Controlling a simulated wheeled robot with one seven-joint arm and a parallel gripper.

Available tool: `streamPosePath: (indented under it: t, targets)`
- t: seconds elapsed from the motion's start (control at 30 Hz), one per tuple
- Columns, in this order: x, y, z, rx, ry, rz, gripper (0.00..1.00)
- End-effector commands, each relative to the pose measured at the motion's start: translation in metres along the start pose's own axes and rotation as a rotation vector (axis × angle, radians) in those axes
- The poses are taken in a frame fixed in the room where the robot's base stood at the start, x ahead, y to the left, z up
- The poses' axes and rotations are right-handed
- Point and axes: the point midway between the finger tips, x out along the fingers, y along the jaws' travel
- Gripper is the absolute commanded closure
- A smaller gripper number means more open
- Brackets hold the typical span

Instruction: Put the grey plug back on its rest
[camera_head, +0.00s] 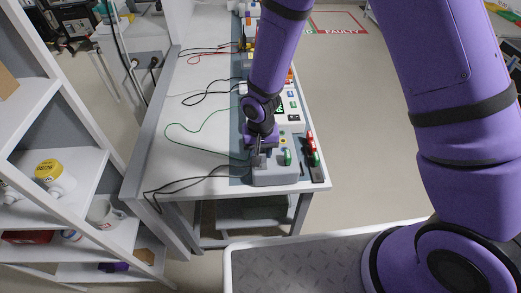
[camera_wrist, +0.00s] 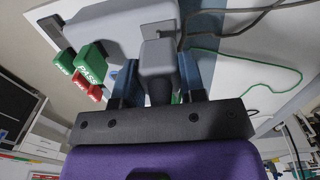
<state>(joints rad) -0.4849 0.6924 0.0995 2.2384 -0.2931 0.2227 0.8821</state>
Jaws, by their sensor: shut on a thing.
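My gripper (camera_head: 259,158) is at the near end of the table, at the left side of a grey ventilator unit (camera_head: 276,175). In the wrist view, a grey plug (camera_wrist: 158,60) sits between the two dark blue fingers of my gripper (camera_wrist: 160,82), which are shut on it. The plug's far end is close to the grey unit (camera_wrist: 115,30) and a small grey block (camera_wrist: 158,30). I cannot tell whether they touch. The plug is mostly hidden in the head view, and I cannot make out its rest with certainty.
Green PASS tags (camera_wrist: 90,62) and a red tag (camera_wrist: 84,88) are beside the unit. A tag strip (camera_head: 318,172) lies to its right. Black cables (camera_head: 185,180) and a green cable (camera_head: 180,128) lie on the white table (camera_head: 205,110). A shelf (camera_head: 55,160) stands left.

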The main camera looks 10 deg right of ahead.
Motion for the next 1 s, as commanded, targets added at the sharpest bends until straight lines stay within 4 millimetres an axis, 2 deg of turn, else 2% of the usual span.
streamPosePath:
  t: [1.0]
  targets:
    - [0.015, 0.000, 0.000, 0.000, -0.001, 0.000, 1.00]
